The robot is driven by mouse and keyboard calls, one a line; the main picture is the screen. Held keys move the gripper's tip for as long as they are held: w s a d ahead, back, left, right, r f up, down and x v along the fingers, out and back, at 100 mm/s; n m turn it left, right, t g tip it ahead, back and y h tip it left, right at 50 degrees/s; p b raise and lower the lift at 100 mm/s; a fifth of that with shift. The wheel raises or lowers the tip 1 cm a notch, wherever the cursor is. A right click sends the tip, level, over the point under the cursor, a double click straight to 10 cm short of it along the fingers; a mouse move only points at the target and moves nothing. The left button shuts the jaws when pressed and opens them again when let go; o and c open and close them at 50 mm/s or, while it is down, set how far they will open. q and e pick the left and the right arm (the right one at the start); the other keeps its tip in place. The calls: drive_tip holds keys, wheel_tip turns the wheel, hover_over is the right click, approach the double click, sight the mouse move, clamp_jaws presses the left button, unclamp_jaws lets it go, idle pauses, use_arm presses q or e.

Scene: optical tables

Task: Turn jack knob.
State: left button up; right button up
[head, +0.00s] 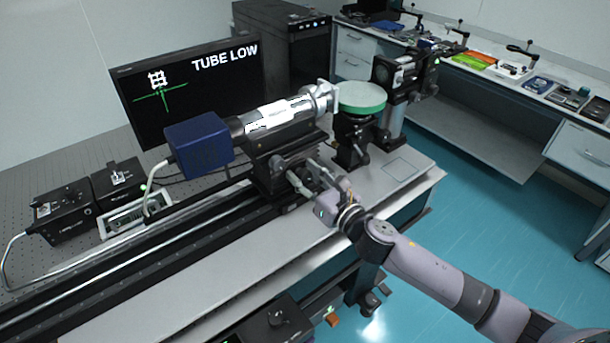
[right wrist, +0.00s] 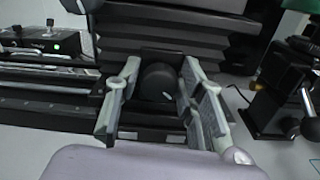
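The jack knob (right wrist: 160,82) is a dark round knob on the front of the black bellows-sided jack (right wrist: 170,45) in the right wrist view. My right gripper (right wrist: 160,72) has one finger on each side of the knob, with narrow gaps that look clear. In the head view my right gripper (head: 296,174) is at the front of the jack (head: 268,160), and its fingers hide the knob. The jack carries a silver tube (head: 278,116) with a blue box at its rear. The monitor (head: 190,90) reads "TUBE LOW", with a white grid mark above a green cross. My left gripper is out of view.
A green-rimmed round disc (head: 362,98) on a black post stands right of the tube. A black rail (head: 130,255) runs along the optical table (head: 190,290). Two black boxes stand at the left. A side bench (head: 500,80) with tools is far right.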

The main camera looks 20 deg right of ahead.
clamp_jaws()
drive_tip(key=shift+m, duration=0.3)
drive_tip(key=m, duration=0.4)
drive_tip(key=shift+p, duration=0.4)
drive_tip(key=m, duration=0.5)
drive_tip(key=shift+p, duration=0.4)
drive_tip(key=m+p, duration=0.1)
drive_tip(key=m, duration=0.4)
drive_tip(key=m+p, duration=0.1)
drive_tip(key=m, duration=0.5)
drive_tip(key=shift+f+m+p, duration=0.1)
drive_tip(key=shift+m+p, duration=0.2)
drive_tip(key=shift+p, duration=0.05)
